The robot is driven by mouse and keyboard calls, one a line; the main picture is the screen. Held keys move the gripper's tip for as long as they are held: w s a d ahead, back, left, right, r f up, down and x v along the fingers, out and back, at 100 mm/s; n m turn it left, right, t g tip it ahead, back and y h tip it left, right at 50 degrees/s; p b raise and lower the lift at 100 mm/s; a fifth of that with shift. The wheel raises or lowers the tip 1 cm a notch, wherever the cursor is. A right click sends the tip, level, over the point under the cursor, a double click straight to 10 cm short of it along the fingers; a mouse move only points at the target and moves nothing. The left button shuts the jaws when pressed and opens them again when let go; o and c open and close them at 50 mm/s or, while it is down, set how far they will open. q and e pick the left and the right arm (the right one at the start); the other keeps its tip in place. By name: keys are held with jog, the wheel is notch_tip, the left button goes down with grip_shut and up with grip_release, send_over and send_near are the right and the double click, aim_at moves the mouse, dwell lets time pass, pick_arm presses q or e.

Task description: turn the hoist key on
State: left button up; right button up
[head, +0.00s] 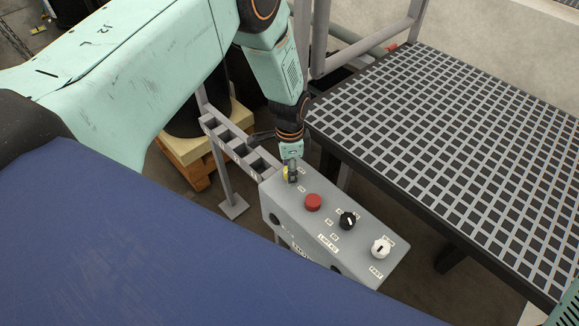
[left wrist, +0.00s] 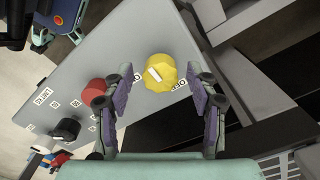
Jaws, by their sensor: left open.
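A yellow knob (left wrist: 162,70) with a white pointer mark, apparently the hoist key, sits on the grey control box (head: 345,235). A label reading OFF lies beside it in the left wrist view, and another label on its other side is partly hidden. In the head view only a sliver of the yellow knob (head: 286,174) shows beside my gripper. My left gripper (head: 292,171) points down over that end of the box. In the left wrist view its fingers (left wrist: 159,86) are open, one on each side of the knob, with gaps visible. My right gripper is not in view.
A red button (head: 313,202), a black knob (head: 347,220) and a white knob (head: 380,247) stand along the same box. A grey slotted rack (head: 228,139) adjoins its far end. A dark grating platform (head: 450,130) lies to the right, a blue surface (head: 150,240) in front.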

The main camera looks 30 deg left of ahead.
pick_arm(q)
jog(key=shift+w+d, duration=0.1)
jog(key=shift+d, duration=0.1)
jog(key=shift+c, duration=0.6)
jog(key=shift+a, duration=0.25)
jog(key=c, duration=0.4)
jog(key=shift+d, duration=0.1)
jog(key=c, duration=0.6)
